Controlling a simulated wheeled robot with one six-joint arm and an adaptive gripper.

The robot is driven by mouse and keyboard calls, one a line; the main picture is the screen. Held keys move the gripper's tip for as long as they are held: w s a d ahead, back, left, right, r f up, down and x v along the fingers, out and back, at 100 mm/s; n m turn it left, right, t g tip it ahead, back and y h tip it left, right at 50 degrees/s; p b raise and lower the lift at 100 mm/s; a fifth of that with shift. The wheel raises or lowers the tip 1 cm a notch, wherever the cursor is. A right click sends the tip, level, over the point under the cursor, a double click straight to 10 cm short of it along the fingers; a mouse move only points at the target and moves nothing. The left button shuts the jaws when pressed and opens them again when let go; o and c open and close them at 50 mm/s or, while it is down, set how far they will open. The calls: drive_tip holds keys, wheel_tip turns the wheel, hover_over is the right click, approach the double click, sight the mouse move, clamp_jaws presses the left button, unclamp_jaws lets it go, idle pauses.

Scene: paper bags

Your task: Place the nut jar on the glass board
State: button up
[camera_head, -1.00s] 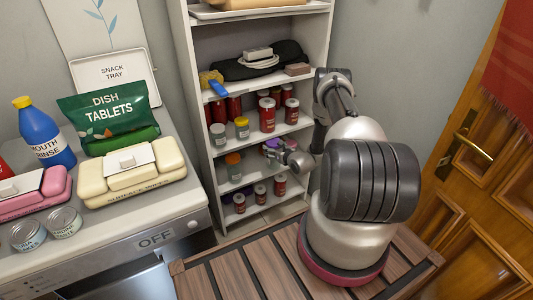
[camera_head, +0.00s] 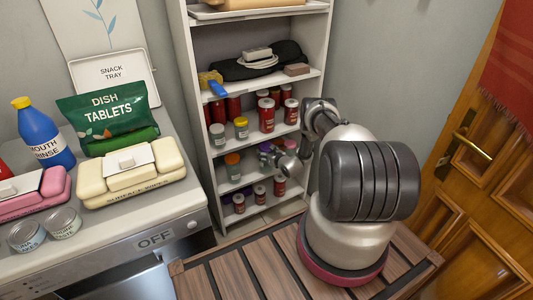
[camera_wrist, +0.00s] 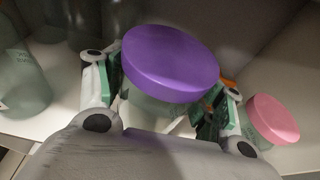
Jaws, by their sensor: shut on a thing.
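A jar with a purple lid (camera_wrist: 170,62) and a clear body stands between my fingers in the wrist view. My gripper (camera_wrist: 163,98) is shut on it, with one finger on each side. Its label is hidden, so I cannot tell whether it is the nut jar. In the head view, my gripper (camera_head: 276,156) is at a middle level of the white shelf unit, and the purple lid (camera_head: 265,147) shows small at its tip. I cannot make out a glass board in either view.
A pink-lidded jar (camera_wrist: 272,120) stands close to my right finger, and a clear greenish jar (camera_wrist: 22,80) is at the left. The shelf unit (camera_head: 196,130) holds several jars above and below. A counter (camera_head: 150,215) with a dish tablets bag (camera_head: 108,115) is at the left.

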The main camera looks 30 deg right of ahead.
drive_tip(key=o, duration=1.4)
drive_tip(key=shift+f, duration=0.15)
drive_tip(key=shift+c, duration=0.2)
drive_tip(key=v, duration=1.2)
